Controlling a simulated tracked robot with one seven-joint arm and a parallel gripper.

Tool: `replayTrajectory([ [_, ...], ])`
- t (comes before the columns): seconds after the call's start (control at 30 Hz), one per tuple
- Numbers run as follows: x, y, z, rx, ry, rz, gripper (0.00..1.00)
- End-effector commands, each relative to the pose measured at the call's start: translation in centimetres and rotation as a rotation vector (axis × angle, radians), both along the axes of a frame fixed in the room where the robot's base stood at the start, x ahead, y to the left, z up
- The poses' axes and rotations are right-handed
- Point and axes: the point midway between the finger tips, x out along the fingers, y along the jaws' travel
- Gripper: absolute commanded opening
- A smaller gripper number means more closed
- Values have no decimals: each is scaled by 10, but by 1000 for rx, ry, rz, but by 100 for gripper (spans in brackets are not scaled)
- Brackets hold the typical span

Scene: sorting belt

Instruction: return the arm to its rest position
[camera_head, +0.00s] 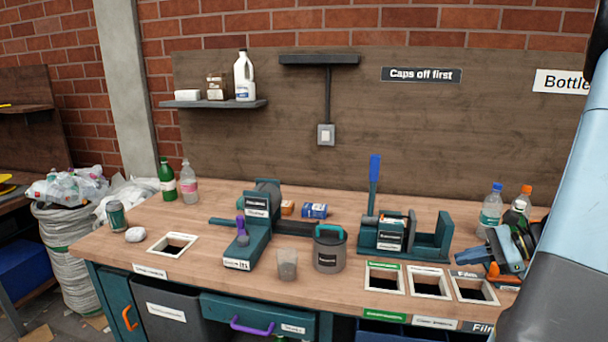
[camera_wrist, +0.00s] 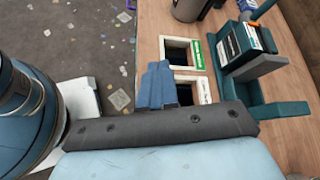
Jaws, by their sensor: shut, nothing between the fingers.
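My gripper (camera_wrist: 157,68) shows in the wrist view as blue fingers held together, with nothing between them. In that view the fingers overlap the bench's edge and part of a square opening. In the head view a large pale blue and grey part of my arm (camera_head: 560,210) fills the right side.
The wooden bench (camera_head: 130,255) holds a teal press (camera_head: 245,245), a grey pot (camera_head: 328,252), a teal fixture (camera_head: 430,245), bottles (camera_head: 490,208) and framed openings (camera_head: 384,264). Speckled floor (camera_wrist: 60,35) lies left of the bench.

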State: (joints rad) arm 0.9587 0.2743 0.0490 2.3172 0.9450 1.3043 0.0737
Motion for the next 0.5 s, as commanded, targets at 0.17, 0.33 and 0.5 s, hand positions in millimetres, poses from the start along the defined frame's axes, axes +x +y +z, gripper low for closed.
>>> replayTrajectory([
  [0.17, -6, 48, 26, -182, -21, 200, 0],
  [0.33, -17, 85, 46, -355, -58, 379, 0],
  [0.5, -32, 117, 65, -529, -112, 546, 0],
])
